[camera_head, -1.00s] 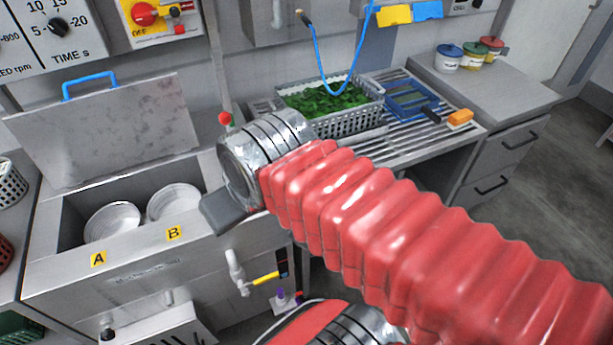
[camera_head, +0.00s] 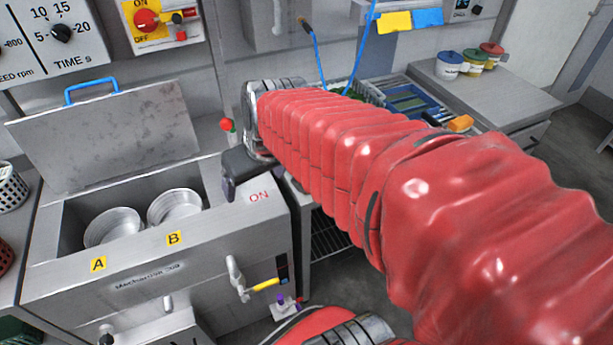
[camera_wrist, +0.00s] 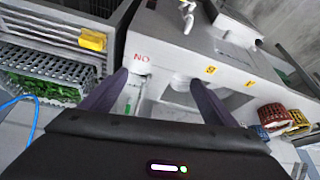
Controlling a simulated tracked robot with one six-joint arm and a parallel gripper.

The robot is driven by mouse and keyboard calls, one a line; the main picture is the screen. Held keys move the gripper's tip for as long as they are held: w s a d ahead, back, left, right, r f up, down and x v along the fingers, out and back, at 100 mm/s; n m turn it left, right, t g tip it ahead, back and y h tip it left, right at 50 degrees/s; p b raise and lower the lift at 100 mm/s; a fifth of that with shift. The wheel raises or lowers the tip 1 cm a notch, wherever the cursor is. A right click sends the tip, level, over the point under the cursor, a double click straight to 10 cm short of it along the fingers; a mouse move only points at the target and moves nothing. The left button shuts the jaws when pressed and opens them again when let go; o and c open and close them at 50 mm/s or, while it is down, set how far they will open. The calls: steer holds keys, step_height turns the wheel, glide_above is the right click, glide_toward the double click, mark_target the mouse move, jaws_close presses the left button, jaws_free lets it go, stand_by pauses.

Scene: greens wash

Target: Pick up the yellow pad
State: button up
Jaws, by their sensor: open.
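A yellow pad (camera_wrist: 93,39) lies at the edge of the slatted drainboard, beside the crate of greens, at upper left in the wrist view. The arm hides that part of the drainboard in the head view. My gripper (camera_wrist: 155,88) is open and empty, its two dark fingers spread apart. It is over the steel machine near the ON marking, apart from the pad, which lies left of the fingers in the wrist view. In the head view only a dark part of my gripper (camera_head: 238,168) shows beyond my red arm sleeve.
A grey crate of greens (camera_wrist: 52,72) stands close to the pad. The steel machine (camera_head: 215,235) has its lid (camera_head: 105,135) raised. A blue hose (camera_head: 360,45) hangs above the drainboard. An orange sponge (camera_head: 460,123) and several lidded tubs stand farther right.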

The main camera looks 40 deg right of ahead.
steer(key=shift+o, duration=0.2)
steer(key=w+d+f, duration=0.1)
steer(key=d+f, duration=0.1)
steer(key=d, duration=0.3)
steer(key=w+d+f+m, duration=0.1)
steer(key=w+d+f, duration=0.1)
steer(key=d, duration=0.3)
steer(key=shift+w, duration=0.3)
steer(key=d+f+m, duration=0.1)
steer(key=d+f, duration=0.4)
steer(key=d, duration=0.7)
steer(key=shift+f+g+h, duration=0.3)
steer(key=shift+f+h, duration=0.1)
steer(key=shift+f, duration=0.1)
steer(key=shift+x, duration=4.2)
steer(key=shift+w+f, duration=0.1)
steer(key=shift+f, duration=0.05)
steer(key=shift+x, duration=2.45)
steer(key=shift+c, duration=0.3)
